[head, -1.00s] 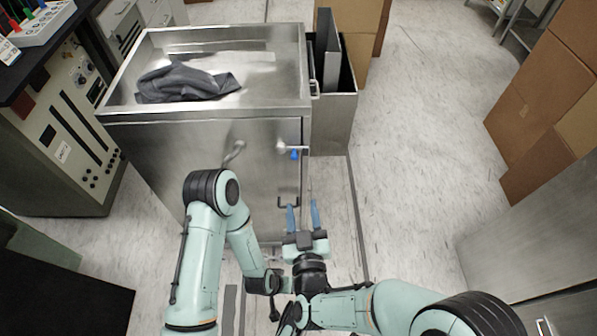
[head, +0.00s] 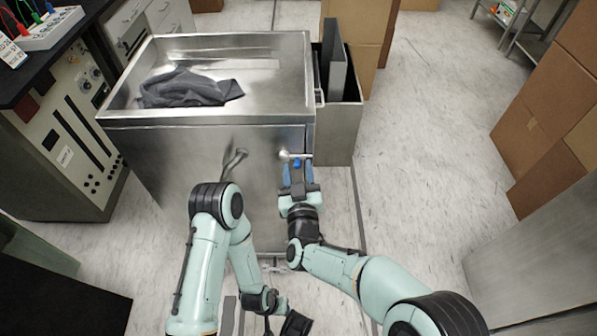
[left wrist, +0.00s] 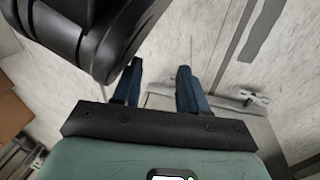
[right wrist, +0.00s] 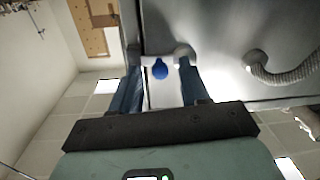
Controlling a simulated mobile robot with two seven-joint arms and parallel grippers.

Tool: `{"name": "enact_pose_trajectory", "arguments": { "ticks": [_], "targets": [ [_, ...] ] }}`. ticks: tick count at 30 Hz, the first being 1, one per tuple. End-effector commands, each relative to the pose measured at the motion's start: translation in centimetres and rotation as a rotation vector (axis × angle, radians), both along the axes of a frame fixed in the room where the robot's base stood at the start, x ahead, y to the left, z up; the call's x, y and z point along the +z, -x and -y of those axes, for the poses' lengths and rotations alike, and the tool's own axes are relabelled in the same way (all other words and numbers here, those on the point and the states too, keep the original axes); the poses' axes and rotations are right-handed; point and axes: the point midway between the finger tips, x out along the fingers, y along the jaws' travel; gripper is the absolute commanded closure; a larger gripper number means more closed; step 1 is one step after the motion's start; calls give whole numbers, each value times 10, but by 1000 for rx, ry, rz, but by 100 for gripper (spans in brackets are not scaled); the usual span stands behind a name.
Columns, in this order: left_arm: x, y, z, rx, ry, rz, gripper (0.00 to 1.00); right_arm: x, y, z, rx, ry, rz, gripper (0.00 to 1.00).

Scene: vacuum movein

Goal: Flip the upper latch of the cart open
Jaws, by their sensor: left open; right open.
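The cart (head: 190,135) is a steel box with a door on its near side. Its upper latch (head: 288,155), a pale knob with a bar and a blue tip, sits at the door's upper right edge. My right gripper (head: 299,172) is open, its blue fingers pointing up just below the latch. In the right wrist view the latch's blue tip (right wrist: 160,69) shows between the open fingertips; contact cannot be told. My left gripper (left wrist: 159,72) is open and empty over the floor, low in front of the cart.
A curved door handle (head: 233,160) is left of the latch. A dark cloth (head: 190,90) lies in the cart's top tray. A grey bin (head: 340,125) stands close on the right. Cardboard boxes (head: 545,110) line the far right; floor between is clear.

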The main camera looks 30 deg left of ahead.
Motion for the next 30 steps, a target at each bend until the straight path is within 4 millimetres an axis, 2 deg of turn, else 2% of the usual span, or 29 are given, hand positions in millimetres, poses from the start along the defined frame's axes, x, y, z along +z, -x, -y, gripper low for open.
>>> {"name": "enact_pose_trajectory", "arguments": {
  "ticks": [7,11,12,23,30],
  "targets": [
    [0,1,0,1,0,-1,57,0,0,0,0,0,0,55],
    [0,0,0,1,0,-1,57,0,0,0,0,0,0,97],
    [0,0,0,1,0,-1,57,0,0,0,0,0,0,100],
    [7,-6,1,-1,-1,20,57,2,0,0,1,27,17,100],
    [33,-31,5,-5,-5,107,57,9,1,-1,1,138,85,100]
  ]
}}
